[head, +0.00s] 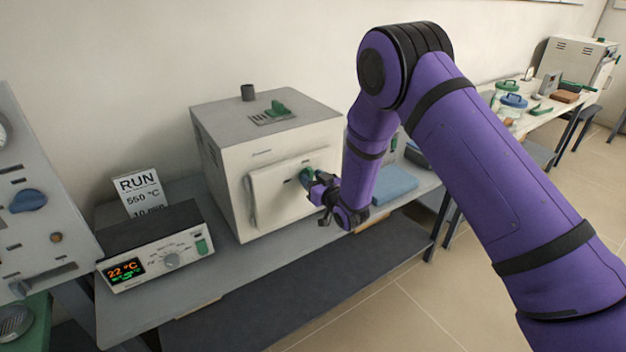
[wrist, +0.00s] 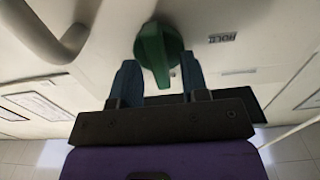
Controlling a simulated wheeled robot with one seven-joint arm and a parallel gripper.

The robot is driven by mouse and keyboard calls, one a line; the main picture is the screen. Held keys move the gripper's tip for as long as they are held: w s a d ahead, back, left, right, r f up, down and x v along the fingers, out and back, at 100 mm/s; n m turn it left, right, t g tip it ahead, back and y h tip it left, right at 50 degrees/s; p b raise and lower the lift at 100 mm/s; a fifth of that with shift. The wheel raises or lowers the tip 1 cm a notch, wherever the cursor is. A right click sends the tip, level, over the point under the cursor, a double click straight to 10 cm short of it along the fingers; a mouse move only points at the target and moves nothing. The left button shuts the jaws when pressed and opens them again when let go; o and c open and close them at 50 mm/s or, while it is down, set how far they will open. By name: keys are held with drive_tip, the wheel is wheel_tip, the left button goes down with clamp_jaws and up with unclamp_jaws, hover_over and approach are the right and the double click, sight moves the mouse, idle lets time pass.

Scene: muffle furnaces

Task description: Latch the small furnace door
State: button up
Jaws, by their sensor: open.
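The small furnace (head: 225,150) is a pale box on the grey bench. Its door (head: 272,205) lies flat against the front and looks closed; I cannot tell whether any gap is left. A green latch knob (head: 306,174) is on the door's upper right part. My gripper (head: 322,188) is at the knob. In the wrist view, the green knob (wrist: 153,50) shows between the two blue fingers of my gripper (wrist: 160,78), which are open, one on each side. I cannot tell whether either finger touches it. A curved door handle (wrist: 45,35) shows at the upper left.
A controller (head: 155,250) reading 22 °C stands left of the furnace, with a RUN 550 °C card (head: 140,190) behind it. A blue block (head: 395,185) lies to the right. Another bench (head: 540,118) with jars and a second furnace (head: 575,60) stands farther right.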

drive_tip(key=shift+c, duration=0.4)
clamp_jaws()
drive_tip(key=shift+n, duration=0.3)
drive_tip(key=shift+s+a+f+n, duration=0.1)
drive_tip(key=shift+f+n, duration=0.05)
drive_tip(key=shift+n, duration=2.7)
drive_tip(key=shift+s+a+f+n, duration=0.1)
drive_tip(key=shift+n, duration=2.8)
drive_tip(key=shift+s+a+f+n, duration=0.1)
drive_tip(key=shift+f+n, duration=0.05)
drive_tip(key=shift+n, duration=2.7)
drive_tip(key=shift+w, duration=0.1)
